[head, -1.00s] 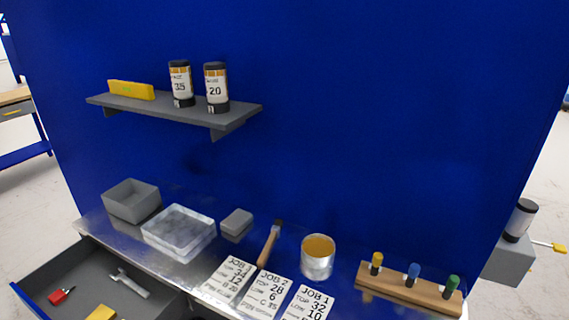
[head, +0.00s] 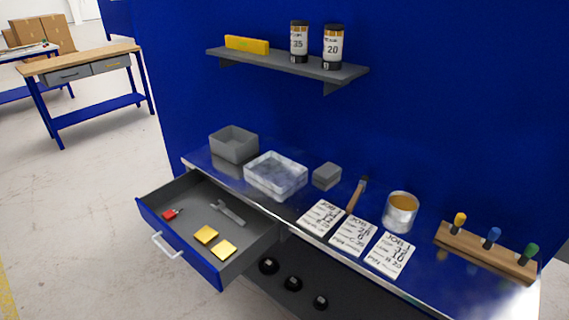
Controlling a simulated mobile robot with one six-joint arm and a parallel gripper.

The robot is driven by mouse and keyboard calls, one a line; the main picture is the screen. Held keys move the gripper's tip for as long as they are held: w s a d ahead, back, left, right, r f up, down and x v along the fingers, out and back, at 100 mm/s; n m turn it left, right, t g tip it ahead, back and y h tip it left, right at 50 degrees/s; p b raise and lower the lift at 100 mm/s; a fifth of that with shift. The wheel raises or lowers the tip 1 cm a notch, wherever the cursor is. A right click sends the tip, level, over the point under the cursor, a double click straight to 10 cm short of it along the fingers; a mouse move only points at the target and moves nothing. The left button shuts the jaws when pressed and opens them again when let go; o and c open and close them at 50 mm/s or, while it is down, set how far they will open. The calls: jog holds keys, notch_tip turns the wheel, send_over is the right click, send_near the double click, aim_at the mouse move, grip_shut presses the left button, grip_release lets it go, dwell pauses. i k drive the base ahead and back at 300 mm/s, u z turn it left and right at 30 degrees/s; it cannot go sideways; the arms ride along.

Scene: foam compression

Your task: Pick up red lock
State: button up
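The red lock (head: 169,215) is small and lies in the open drawer (head: 150,213), near its left front corner. A grey wrench (head: 229,212) lies to its right in the same drawer. My gripper is not in view.
The drawer sticks out from under the metal bench top (head: 300,212). On the bench are a grey bin (head: 234,144), a clear tray (head: 276,175), job cards (head: 352,237), a brush, a can (head: 401,212) and a wooden rack (head: 484,250). Open floor (head: 80,220) lies left of the drawer.

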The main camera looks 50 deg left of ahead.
aim_at(169, 215)
jog(key=u, duration=0.85)
jog(key=k, duration=0.1)
jog(key=u, duration=3.1)
jog(key=k, duration=1.1)
jog(key=z, duration=1.1)
jog(key=i, duration=0.95)
jog(key=u, duration=0.1)
